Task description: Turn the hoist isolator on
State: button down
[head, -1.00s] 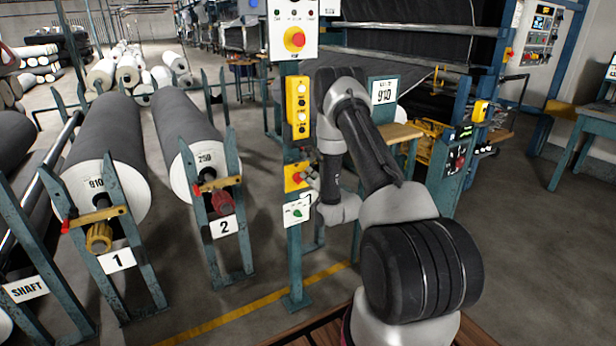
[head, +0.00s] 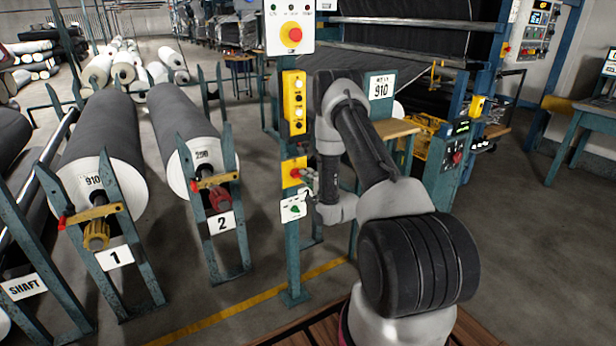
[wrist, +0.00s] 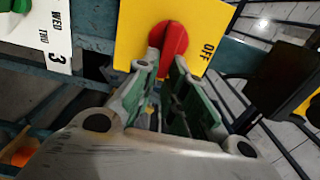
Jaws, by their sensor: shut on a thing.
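The hoist isolator is a yellow plate (head: 290,181) with a red rotary knob (head: 295,173), on a teal post left of my arm. In the wrist view the yellow plate (wrist: 137,22) fills the top middle, with "OFF" printed to the right of the red knob (wrist: 172,40). My gripper (wrist: 160,72) is shut on the knob's lower part, one finger on each side of it. In the head view my gripper (head: 309,182) is small, at the post, and partly hidden by my wrist. Any "ON" marking is out of sight.
Above on the post are a yellow pendant (head: 293,103) and a white box with a red button (head: 291,36). A white plate with a green knob (head: 293,209) sits just below the isolator. Grey rolls on stands (head: 115,150) are at left; floor lies open at right.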

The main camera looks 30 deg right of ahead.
jog(key=shift+f, duration=0.1)
dwell(0.3)
jog(key=c, duration=1.5)
grip_release()
jog(key=s, duration=1.2)
jog(key=shift+d, duration=0.25)
